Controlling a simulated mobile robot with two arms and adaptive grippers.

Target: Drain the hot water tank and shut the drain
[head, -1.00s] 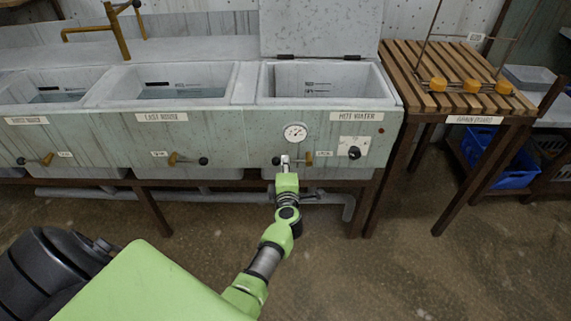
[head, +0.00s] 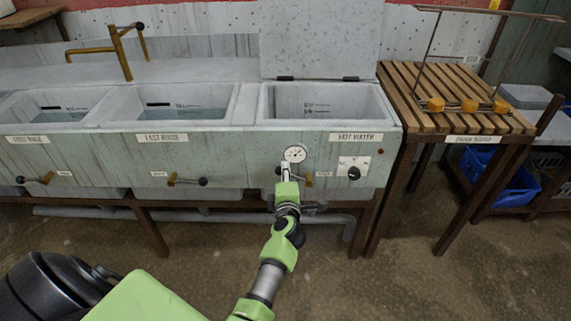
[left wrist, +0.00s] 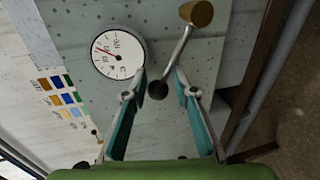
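The hot water tank (head: 325,141) is the rightmost basin, its lid (head: 318,40) raised. No water surface is clear inside it; level marks show on its back wall. On its front, a drain lever has a brass end (head: 308,179) and a black ball (head: 278,170). In the left wrist view, the brass end (left wrist: 197,13) is beyond the fingers. The black ball (left wrist: 158,90) sits between the fingers with gaps on both sides. My left gripper (head: 286,166) is open around that end; its open fingers show in the wrist view (left wrist: 160,82). My right gripper is out of view.
A round gauge (head: 295,153) is just above the lever. A black dial (head: 354,173) is to its right. The last rinse basin (head: 200,141) with its own lever (head: 187,181) is to the left. A slatted wooden table (head: 455,125) stands at the right.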

